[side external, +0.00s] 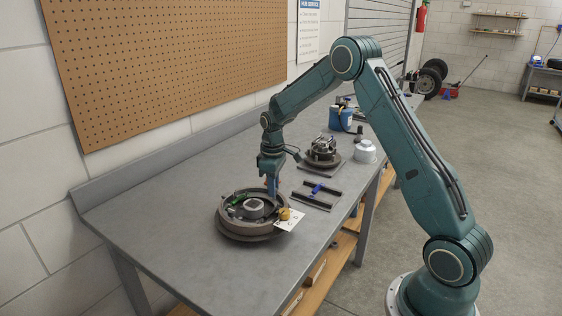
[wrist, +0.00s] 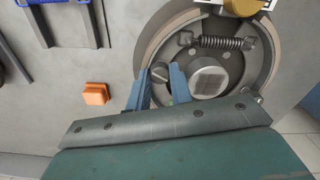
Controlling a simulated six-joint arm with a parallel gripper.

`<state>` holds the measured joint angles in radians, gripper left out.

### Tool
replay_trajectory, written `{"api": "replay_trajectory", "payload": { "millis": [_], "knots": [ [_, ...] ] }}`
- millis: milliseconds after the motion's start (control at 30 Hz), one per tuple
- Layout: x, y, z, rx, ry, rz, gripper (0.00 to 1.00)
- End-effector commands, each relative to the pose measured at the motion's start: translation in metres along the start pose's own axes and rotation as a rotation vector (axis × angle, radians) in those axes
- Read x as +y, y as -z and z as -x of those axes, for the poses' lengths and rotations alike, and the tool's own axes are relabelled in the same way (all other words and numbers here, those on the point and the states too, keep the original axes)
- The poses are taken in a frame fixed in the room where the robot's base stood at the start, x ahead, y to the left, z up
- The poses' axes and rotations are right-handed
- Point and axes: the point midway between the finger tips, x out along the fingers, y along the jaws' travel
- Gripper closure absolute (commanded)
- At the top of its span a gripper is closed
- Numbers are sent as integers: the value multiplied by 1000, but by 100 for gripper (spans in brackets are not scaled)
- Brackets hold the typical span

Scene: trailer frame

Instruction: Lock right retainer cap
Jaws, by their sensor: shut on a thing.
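The brake assembly (side external: 231,229) lies flat on the bench under my gripper. In the wrist view its curved shoe (wrist: 272,55), coil spring (wrist: 222,42) and central hub (wrist: 209,81) show. My gripper (wrist: 161,71) points down at the assembly, its blue fingers on either side of a small round grey cap (wrist: 160,74) beside the hub. The fingers are shut on this cap, which appears to be the retainer cap. In the side external view my gripper (side external: 272,192) is over the assembly, and the cap is too small to make out there.
A brass-coloured knob (side external: 284,214) and a white tag (side external: 291,222) sit at the assembly's edge. An orange block (wrist: 96,93) lies nearby. Dark rails with a blue piece (side external: 318,188), a hub unit (side external: 322,150), a pale can (side external: 365,151) and a blue canister (side external: 341,118) stand farther back.

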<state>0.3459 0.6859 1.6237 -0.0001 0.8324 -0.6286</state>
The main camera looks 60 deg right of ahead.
Motion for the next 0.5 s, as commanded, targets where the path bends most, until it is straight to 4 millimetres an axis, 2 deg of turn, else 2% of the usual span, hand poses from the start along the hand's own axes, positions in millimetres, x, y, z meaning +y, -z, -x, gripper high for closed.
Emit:
{"api": "replay_trajectory", "payload": {
  "millis": [500],
  "knots": [
    [0,0,1,1,-1,-490,100]
  ]
}}
